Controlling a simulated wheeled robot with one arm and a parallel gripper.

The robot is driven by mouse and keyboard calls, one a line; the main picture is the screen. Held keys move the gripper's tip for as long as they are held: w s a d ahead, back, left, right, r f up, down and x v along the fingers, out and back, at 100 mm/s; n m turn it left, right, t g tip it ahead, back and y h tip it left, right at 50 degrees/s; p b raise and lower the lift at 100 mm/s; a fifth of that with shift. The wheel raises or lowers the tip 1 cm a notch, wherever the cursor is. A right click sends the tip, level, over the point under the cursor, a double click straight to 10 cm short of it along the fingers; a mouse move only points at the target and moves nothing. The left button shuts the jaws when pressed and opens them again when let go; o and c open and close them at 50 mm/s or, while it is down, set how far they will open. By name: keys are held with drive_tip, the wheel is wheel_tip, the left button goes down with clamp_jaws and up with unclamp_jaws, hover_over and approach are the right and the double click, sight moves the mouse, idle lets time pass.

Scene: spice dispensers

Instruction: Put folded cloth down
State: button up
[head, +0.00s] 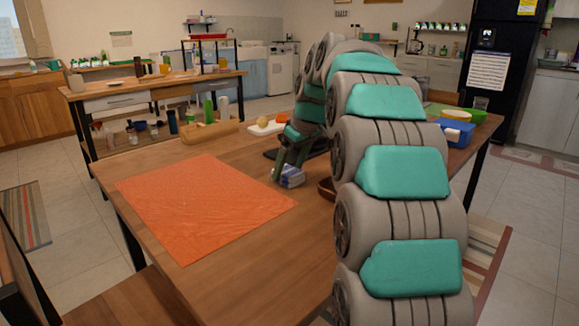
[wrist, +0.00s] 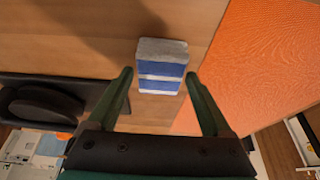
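The folded cloth (head: 291,177), a small block with blue and white stripes and a grey top, is on the wooden table just right of the orange mat (head: 205,205). In the wrist view the folded cloth (wrist: 162,68) sits between and slightly beyond my fingertips. Narrow gaps show between it and the fingers. My gripper (wrist: 159,75) is open, its two green fingers spread on either side of the cloth. In the head view my gripper (head: 289,160) points down over the cloth. The cloth's underside is hidden.
A black object (wrist: 40,103) lies left of my gripper in the wrist view. A brown bowl (head: 326,188) is close right of the cloth, partly hidden by my arm. The table's front is clear.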

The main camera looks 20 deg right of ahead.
drive_tip(key=shift+o, duration=0.8)
drive_tip(key=shift+r, duration=0.25)
drive_tip(key=v, duration=1.2)
drive_tip(key=shift+f, duration=0.1)
